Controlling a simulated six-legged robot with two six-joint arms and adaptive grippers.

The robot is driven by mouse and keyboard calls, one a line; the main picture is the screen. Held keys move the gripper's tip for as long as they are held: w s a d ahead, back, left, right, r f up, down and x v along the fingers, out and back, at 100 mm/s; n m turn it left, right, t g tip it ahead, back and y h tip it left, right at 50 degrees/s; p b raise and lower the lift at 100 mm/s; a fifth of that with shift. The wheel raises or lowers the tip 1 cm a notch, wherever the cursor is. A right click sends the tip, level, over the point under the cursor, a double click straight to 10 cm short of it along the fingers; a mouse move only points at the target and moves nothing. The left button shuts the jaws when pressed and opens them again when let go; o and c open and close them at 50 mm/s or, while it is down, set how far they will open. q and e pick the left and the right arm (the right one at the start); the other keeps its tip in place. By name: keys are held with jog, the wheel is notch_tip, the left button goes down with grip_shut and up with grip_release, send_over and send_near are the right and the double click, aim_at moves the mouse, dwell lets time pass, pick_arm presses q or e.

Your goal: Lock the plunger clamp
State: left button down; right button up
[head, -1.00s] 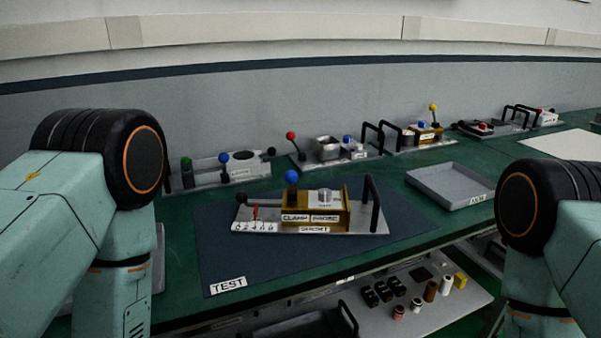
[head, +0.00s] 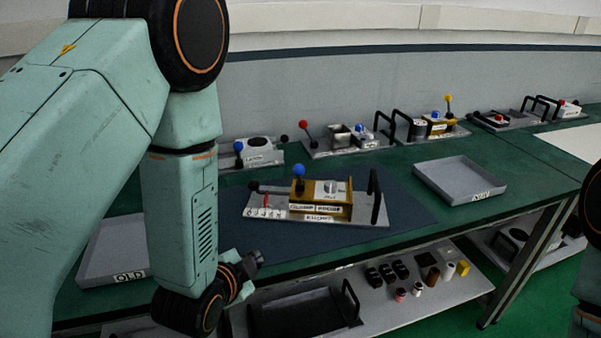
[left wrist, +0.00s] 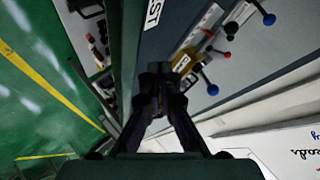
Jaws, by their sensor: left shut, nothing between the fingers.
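The clamp unit stands on a dark blue mat (head: 400,228) in the head view. It has a grey base plate (head: 290,219), a gold block (head: 322,199) lettered CLAMP and PROBE, a blue-ball lever (head: 299,172) standing up, a small red pointer (head: 266,201) and a black knob (head: 254,186) at its left end. Which part is the plunger is too small to tell. My left gripper (head: 252,262) is shut and empty, low in front of the unit and apart from it. Its closed fingers (left wrist: 160,70) show in the left wrist view, near a gold part (left wrist: 182,63) and a blue ball (left wrist: 212,89). My right gripper is out of view.
A grey tray (head: 460,178) stands right of the mat, and a tray marked OLD (head: 112,270) at left, partly behind my left arm. Other lever fixtures (head: 345,140) line the wall. A lower shelf (head: 440,308) holds small parts. The front of the mat is clear.

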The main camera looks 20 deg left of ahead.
pick_arm(q)
jog(key=w+d+r+m+t+p, duration=0.1)
jog(key=w+d+r+m+t, duration=0.1)
jog(key=w+r+m+t, duration=0.2)
notch_tip(320, 180, up, 7)
jog(key=w+m, duration=0.1)
jog(key=m, duration=0.2)
jog(key=shift+w+h+p, duration=0.25)
jog(key=shift+h+p, duration=0.05)
jog(key=shift+h, duration=0.1)
jog(key=shift+d, duration=0.1)
jog(key=p, duration=0.1)
send_near(297, 172)
jog(key=x, duration=0.5)
jog(key=shift+w+f, duration=0.25)
jog(key=shift+w, duration=0.7)
